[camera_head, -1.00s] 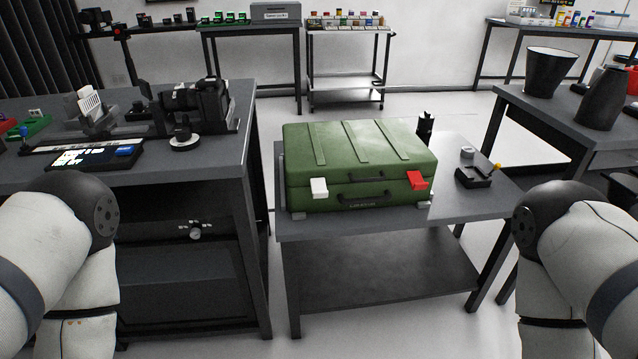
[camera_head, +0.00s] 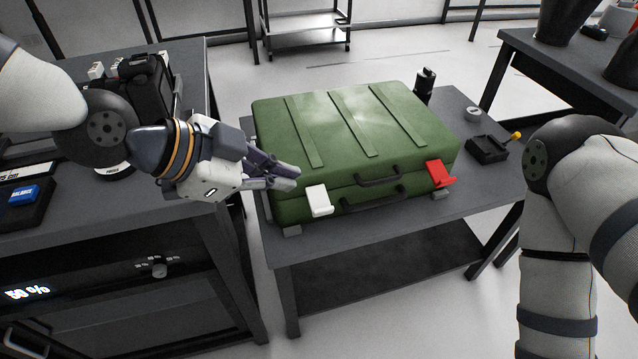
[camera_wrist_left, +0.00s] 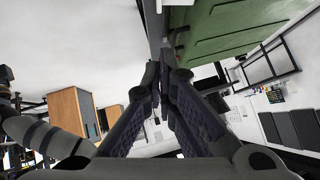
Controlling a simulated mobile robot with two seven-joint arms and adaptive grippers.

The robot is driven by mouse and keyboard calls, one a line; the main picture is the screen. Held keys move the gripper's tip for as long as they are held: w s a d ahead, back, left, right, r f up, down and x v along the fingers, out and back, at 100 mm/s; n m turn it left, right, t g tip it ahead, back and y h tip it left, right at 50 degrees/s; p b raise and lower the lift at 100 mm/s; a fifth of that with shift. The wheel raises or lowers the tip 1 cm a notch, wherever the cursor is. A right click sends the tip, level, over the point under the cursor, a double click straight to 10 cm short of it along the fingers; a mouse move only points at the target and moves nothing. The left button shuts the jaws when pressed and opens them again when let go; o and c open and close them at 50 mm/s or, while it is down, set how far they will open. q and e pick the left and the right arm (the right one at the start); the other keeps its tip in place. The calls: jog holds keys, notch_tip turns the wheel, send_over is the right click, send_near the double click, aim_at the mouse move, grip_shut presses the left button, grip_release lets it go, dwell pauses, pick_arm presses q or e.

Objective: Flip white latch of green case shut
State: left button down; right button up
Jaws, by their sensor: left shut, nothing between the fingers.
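The green case (camera_head: 355,135) lies flat with its lid down on the small grey table (camera_head: 385,245). Its white latch (camera_head: 318,201) is on the front at the left and sticks outward. Its red latch (camera_head: 440,173) is on the front at the right and also sticks out. My left gripper (camera_head: 288,178) is shut and empty at the case's left front corner, just up and left of the white latch. I cannot tell whether it touches the case. In the left wrist view the closed fingers (camera_wrist_left: 162,75) point toward the case (camera_wrist_left: 230,30). My right gripper is not in view.
A black stand (camera_head: 489,149), a small round grey item (camera_head: 472,114) and a black bottle-like item (camera_head: 425,86) stand right of and behind the case. A dark bench with camera gear (camera_head: 140,85) is on the left.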

aim_at(321, 203)
pick_arm(q)
jog(key=x, duration=0.4)
jog(key=a+f+b+x, duration=0.1)
jog(key=x, duration=0.3)
jog(key=a+f+b+x, duration=0.1)
jog(key=x, duration=0.3)
jog(key=shift+s+d+f, duration=0.1)
jog(key=shift+d+f, duration=0.15)
jog(key=shift+d, duration=0.05)
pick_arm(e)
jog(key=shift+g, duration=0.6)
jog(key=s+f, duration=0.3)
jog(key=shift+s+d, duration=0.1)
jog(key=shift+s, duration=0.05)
pick_arm(q)
jog(key=shift+b, duration=0.3)
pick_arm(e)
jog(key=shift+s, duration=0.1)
